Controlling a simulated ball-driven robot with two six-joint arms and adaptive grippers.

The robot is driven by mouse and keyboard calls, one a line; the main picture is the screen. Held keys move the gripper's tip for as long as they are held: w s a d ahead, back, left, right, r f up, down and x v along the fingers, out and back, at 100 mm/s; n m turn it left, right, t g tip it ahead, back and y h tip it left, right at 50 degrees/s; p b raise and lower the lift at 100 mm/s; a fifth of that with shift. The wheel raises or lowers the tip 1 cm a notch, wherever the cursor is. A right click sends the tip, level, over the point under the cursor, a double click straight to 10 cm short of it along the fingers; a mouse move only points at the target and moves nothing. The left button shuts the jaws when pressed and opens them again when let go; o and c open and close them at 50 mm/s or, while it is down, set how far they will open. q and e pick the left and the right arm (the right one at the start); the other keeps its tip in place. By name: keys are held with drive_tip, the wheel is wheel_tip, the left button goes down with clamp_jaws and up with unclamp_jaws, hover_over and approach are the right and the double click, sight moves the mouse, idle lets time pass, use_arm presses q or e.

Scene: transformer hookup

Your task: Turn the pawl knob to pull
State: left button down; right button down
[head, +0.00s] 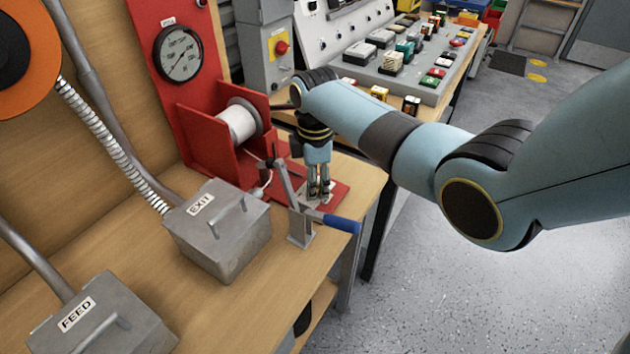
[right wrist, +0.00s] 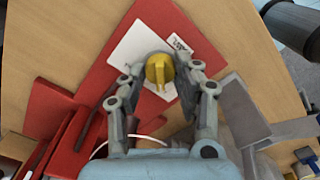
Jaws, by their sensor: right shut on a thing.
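The pawl knob (right wrist: 159,70) is yellow and round with a raised bar. In the right wrist view it sits on a white plate (right wrist: 130,50) on the red base (right wrist: 52,108). My right gripper (right wrist: 160,88) points down at it, one finger on each side, and is shut on it. In the head view my right gripper (head: 318,192) is low over the red base, beside the crank winch, and it hides the knob there. The plate's label is too small to read. My left gripper is not in view.
The crank (head: 290,185) with a blue handle (head: 342,224) stands just in front of my gripper. Behind are a white spool (head: 237,123) and a gauge (head: 178,54) on a red panel. Metal boxes marked EXIT (head: 222,240) and FEED (head: 105,325) stand at left.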

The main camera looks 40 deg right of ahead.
drive_tip(key=m+p, duration=0.2)
drive_tip(key=m, duration=0.1)
drive_tip(key=shift+r+m+p, duration=0.15)
drive_tip(key=shift+m+p, duration=0.25)
drive_tip(key=m+p, duration=0.1)
drive_tip(key=m, duration=0.2)
drive_tip(key=shift+s+m+p, duration=0.1)
drive_tip(key=shift+m+p, duration=0.2)
drive_tip(key=shift+p, duration=0.1)
drive_tip(key=m+p, duration=0.1)
drive_tip(key=m, duration=0.4)
drive_tip(key=shift+p, duration=0.4)
drive_tip(key=m+p, duration=0.1)
drive_tip(key=m, duration=0.4)
drive_tip(key=shift+f, duration=0.2)
drive_tip(key=shift+m, duration=0.3)
drive_tip(key=c, duration=0.9)
unclamp_jaws()
drive_tip(key=shift+c, duration=0.2)
drive_tip(key=shift+r, duration=0.1)
